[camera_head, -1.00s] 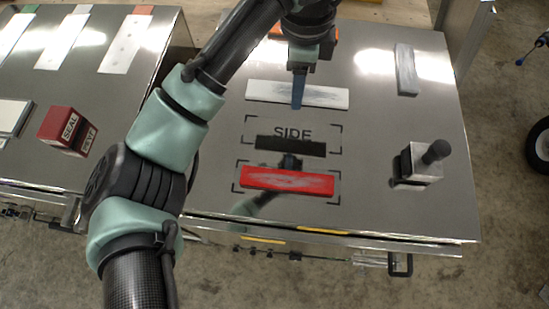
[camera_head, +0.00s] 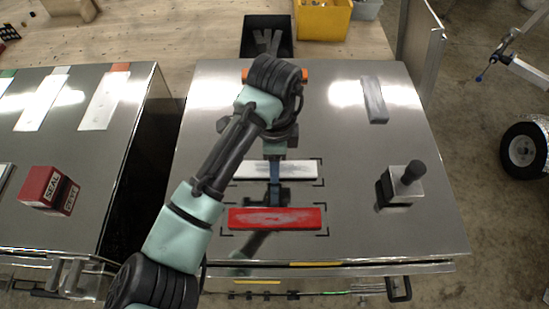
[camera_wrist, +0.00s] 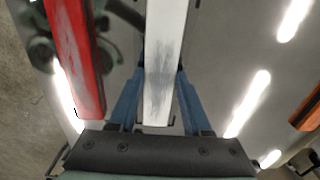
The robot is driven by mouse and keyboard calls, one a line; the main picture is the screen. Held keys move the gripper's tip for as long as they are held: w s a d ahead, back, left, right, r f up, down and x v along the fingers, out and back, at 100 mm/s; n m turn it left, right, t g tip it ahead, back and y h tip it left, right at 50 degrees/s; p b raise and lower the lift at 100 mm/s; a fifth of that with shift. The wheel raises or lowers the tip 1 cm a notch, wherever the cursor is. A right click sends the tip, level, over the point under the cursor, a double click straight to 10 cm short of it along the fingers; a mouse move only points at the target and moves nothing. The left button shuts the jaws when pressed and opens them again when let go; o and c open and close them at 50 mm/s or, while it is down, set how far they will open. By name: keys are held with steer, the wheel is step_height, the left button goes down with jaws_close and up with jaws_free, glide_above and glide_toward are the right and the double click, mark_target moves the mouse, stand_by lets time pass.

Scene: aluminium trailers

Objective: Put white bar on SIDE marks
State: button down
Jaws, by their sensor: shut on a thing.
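The white bar (camera_head: 300,170) is over the SIDE marks (camera_head: 321,160) on the right trailer top, behind the red bar (camera_head: 290,218) and roughly parallel to it. My gripper (camera_head: 274,178) is shut on the white bar near its middle. In the wrist view the white bar (camera_wrist: 160,75) runs between the two blue fingers of my gripper (camera_wrist: 157,95). The SIDE lettering is hidden, and a corner mark shows near the bar's right end. I cannot tell whether the bar touches the surface. The red bar (camera_wrist: 75,60) also shows left in the wrist view.
A grey bar (camera_head: 375,99) and a metal block with a black knob (camera_head: 404,186) stand right. An orange bar (camera_head: 305,74) lies at the back edge. A red SEAL block (camera_head: 45,188) is on the left trailer. Clear metal lies between the marks and the knobbed block.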

steer(key=shift+f, duration=0.2)
steer(key=shift+c, duration=1.7)
jaws_free()
step_height(320, 180, up, 12)
steer(key=shift+r, duration=0.25)
